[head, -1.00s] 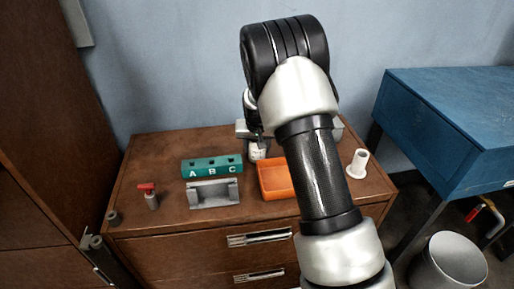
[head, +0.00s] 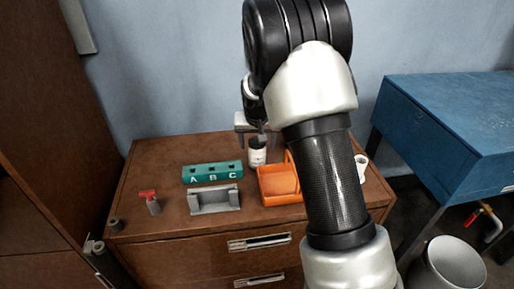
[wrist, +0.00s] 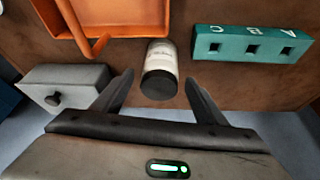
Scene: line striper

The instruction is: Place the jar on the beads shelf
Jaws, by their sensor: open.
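The jar (head: 257,156) has a pale label and a dark top. It stands upright on the brown cabinet top behind the orange tray, and shows in the wrist view (wrist: 161,59) with its dark end towards me. My gripper (head: 257,141) is open and empty, above the jar. In the wrist view its fingertips (wrist: 159,80) lie either side of the jar's dark end, with gaps on both sides. I cannot make out any shelf marked for beads.
An orange tray (head: 270,195) with a handle stands close to the jar. A teal block (head: 212,173) lettered A B C and a grey cradle (head: 214,209) are left. A grey box (wrist: 62,82) with a knob and a white flanged tube (head: 361,168) are also on top.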

